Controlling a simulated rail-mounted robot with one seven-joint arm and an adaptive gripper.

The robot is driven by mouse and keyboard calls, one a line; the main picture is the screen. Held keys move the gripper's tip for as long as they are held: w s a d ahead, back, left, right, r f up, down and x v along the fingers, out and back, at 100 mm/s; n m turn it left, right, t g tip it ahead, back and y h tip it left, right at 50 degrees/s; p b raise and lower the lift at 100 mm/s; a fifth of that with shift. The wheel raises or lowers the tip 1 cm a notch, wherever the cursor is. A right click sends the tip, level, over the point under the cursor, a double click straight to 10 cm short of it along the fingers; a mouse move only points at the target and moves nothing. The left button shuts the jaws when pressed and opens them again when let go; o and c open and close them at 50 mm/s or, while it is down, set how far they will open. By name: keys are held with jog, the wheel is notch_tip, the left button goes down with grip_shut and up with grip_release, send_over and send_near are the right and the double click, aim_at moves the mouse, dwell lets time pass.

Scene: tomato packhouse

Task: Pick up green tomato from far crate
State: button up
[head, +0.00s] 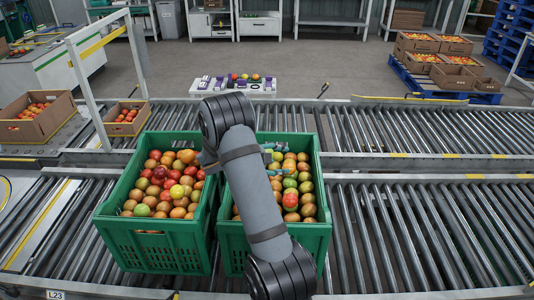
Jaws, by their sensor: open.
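Two green crates full of mixed tomatoes stand side by side on the near roller conveyor, the left crate (160,255) and the right crate (313,238). I cannot tell which one is the far crate. In the right crate, greenish tomatoes (290,183) lie among red and orange ones. In the left crate, a green tomato (142,210) lies near the front. My gripper (276,160) is over the back part of the right crate, partly hidden by my arm. Its teal fingers are apart, and I see nothing held. My arm hides the left part of the right crate.
The crate walls stand close together beneath my arm. A second roller conveyor (400,130) runs behind. A low white table (232,88) with small items stands beyond it. Cardboard boxes of tomatoes (35,125) are at left. The rollers right of the crates are clear.

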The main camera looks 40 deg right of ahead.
jog(key=w+f+n+t, duration=0.1)
jog(key=w+n, duration=0.1)
jog(key=w, duration=0.1)
jog(key=w+a+n+t, duration=0.1)
jog(key=w+n, duration=0.1)
jog(key=w, duration=0.1)
jog(key=w+a+f+n+t+y, duration=0.1)
jog(key=w+n, duration=0.1)
jog(key=w, duration=0.1)
jog(key=shift+a+f, duration=0.2)
jog(key=shift+f, duration=0.1)
jog(key=d+f, duration=0.1)
jog(key=w+d+f+n, duration=0.1)
jog(key=shift+w+d+f+t, duration=0.1)
jog(key=shift+w+d+t, duration=0.2)
jog(key=shift+p+x, duration=0.6)
jog(key=shift+x, duration=2.55)
jog(key=shift+s, duration=0.15)
jog(key=shift+c, duration=0.6)
jog(key=c, duration=0.3)
jog(key=shift+c, duration=0.5)
